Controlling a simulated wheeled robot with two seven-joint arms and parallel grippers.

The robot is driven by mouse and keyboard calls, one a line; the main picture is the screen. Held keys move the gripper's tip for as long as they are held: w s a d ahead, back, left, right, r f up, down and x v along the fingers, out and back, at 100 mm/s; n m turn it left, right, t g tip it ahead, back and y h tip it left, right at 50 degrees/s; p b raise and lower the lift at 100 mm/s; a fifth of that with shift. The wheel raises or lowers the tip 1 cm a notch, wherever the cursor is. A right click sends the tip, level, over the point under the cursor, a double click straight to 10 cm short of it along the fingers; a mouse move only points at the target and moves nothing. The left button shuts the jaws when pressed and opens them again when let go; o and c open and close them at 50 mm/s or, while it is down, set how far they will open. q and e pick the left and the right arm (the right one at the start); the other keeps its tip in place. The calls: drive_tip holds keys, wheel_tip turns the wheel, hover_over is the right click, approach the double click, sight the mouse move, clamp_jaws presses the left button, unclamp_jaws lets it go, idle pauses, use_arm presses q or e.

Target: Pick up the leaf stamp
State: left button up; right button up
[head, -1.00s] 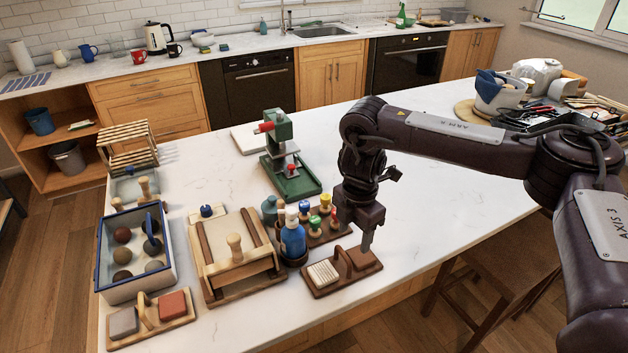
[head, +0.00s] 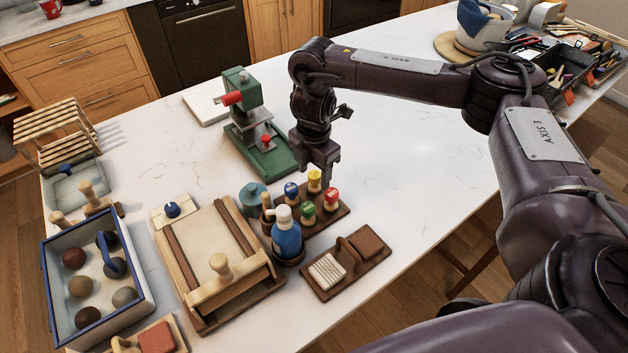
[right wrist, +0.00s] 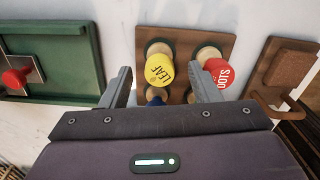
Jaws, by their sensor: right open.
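The leaf stamp (head: 314,180) has a yellow top and stands at the back of a brown wooden stamp rack (head: 326,220). In the right wrist view the word LEAF reads on the yellow stamp (right wrist: 159,72). My right gripper (head: 324,178) points down at the back of the rack, close to the yellow stamp. In the right wrist view its two open fingers (right wrist: 160,75) appear on either side of the yellow stamp. Nothing is held. Contact with the stamp cannot be told. My left gripper is in neither view now.
A red stamp marked DOTS (right wrist: 218,72) stands close beside the right finger. Blue (head: 291,190) and green (head: 308,212) stamps share the rack. A green press (head: 262,140) stands behind, a blue bottle (head: 286,238) to the left, and a brown block holder (head: 350,262) in front.

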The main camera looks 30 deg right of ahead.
sight(315, 174)
wheel_tip(315, 174, down, 3)
drive_tip(key=shift+d+r, duration=0.1)
drive_tip(key=shift+w+f, duration=0.1)
drive_tip(key=shift+f, duration=0.3)
drive_tip(key=c, duration=1.2)
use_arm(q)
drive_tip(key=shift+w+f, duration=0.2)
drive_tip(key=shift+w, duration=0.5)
use_arm(e)
drive_tip(key=shift+r, duration=0.15)
